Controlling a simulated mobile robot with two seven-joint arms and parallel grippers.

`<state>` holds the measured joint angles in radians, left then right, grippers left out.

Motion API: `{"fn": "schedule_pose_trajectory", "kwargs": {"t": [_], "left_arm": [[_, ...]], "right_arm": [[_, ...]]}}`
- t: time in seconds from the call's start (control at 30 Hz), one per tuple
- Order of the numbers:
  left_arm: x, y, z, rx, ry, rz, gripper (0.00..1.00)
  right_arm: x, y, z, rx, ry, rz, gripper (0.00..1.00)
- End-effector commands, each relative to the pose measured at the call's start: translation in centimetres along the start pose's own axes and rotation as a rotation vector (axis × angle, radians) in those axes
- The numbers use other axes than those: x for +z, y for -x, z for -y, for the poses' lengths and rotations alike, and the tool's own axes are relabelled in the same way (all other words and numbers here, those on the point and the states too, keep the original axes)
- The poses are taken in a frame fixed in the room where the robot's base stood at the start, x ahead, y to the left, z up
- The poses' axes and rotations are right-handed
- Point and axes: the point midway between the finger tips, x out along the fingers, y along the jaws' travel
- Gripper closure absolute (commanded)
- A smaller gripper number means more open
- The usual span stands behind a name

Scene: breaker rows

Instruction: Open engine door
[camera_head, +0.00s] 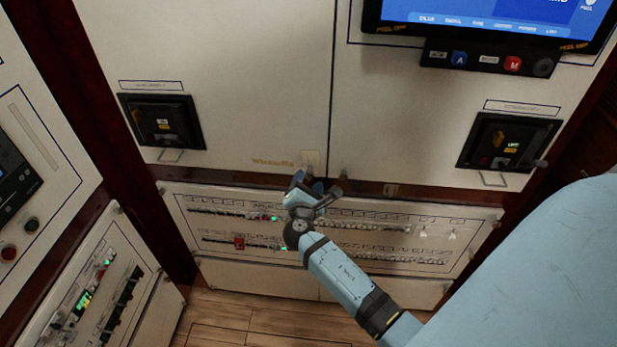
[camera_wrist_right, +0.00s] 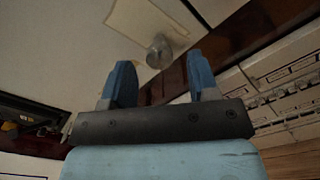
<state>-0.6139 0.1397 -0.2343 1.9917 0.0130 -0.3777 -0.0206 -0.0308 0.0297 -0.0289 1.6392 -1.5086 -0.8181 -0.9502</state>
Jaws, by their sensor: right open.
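The white cabinet front shows a left door panel (camera_head: 225,70) and a right door panel (camera_head: 400,115), split by a vertical seam; I cannot tell which is the engine door. A small round knob sits on a pale plate (camera_head: 311,158) at the left panel's lower right corner. My right gripper (camera_head: 317,184) is open just below this plate and hides part of it. My left gripper is not in view.
A breaker panel (camera_head: 390,212) with rows of switches lies below the doors. Black recessed latches (camera_head: 163,121) and (camera_head: 510,142) sit on the doors. A screen (camera_head: 490,18) is at upper right. Side cabinets stand at left. Wooden floor (camera_head: 255,318) is clear below.

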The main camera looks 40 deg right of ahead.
Motion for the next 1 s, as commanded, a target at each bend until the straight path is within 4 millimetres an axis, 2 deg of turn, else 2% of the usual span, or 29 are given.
{"fn": "schedule_pose_trajectory", "kwargs": {"t": [0.03,0.2,0.53,0.57,0.7,0.8,1.0], "left_arm": [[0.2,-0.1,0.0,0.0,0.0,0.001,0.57],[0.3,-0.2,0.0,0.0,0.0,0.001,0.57],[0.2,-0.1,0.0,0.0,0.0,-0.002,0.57],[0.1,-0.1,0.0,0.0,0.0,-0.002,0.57],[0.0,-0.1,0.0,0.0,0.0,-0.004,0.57],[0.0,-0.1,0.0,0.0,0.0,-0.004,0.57],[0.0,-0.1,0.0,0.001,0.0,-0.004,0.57]], "right_arm": [[-0.1,-0.8,0.0,0.001,0.0,0.001,0.45],[-0.1,-2.3,0.0,0.0,-0.001,-0.001,0.45],[0.0,-2.7,0.0,0.0,-0.001,-0.001,0.45],[0.0,-2.7,0.0,0.0,-0.001,-0.001,0.48],[0.0,-2.7,0.0,0.0,-0.001,-0.001,0.8],[0.0,-2.6,0.0,0.0,-0.001,-0.001,1.0],[-0.1,-2.6,0.0,0.0,-0.001,-0.002,1.0]]}}
